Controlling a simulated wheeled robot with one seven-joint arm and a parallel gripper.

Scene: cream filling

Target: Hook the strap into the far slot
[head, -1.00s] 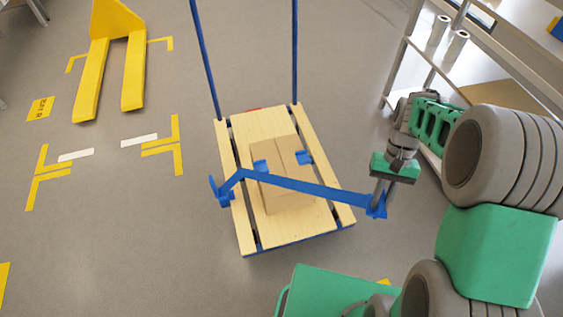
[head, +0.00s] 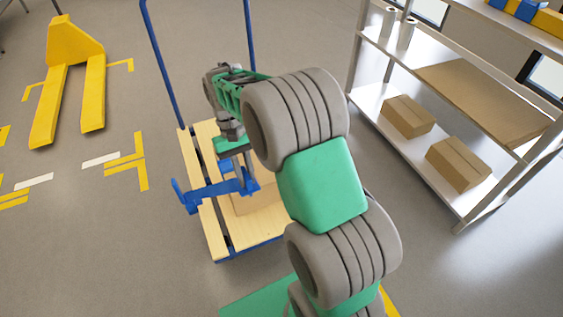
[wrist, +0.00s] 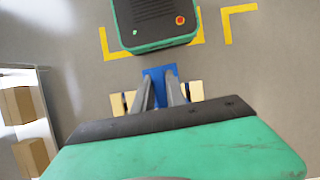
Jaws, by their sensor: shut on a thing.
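My gripper (head: 243,178) is shut on the end of the blue strap (head: 213,189) and holds it over the wooden deck of the cart (head: 207,222). The strap's other end is at a blue fitting (head: 184,199) at the deck's left edge. In the wrist view, a blue piece of the strap (wrist: 160,72) shows at my gripper's fingertips (wrist: 160,90). A cardboard box (head: 262,202) lies on the deck, partly behind my arm. My arm hides the deck's right side. I cannot make out the far slot.
The cart's tall blue handle (head: 163,65) rises behind the deck. A metal shelf (head: 365,98) with cardboard boxes (head: 460,163) stands at right. A yellow pallet jack (head: 75,45) stands at far left. The floor left of the cart is clear.

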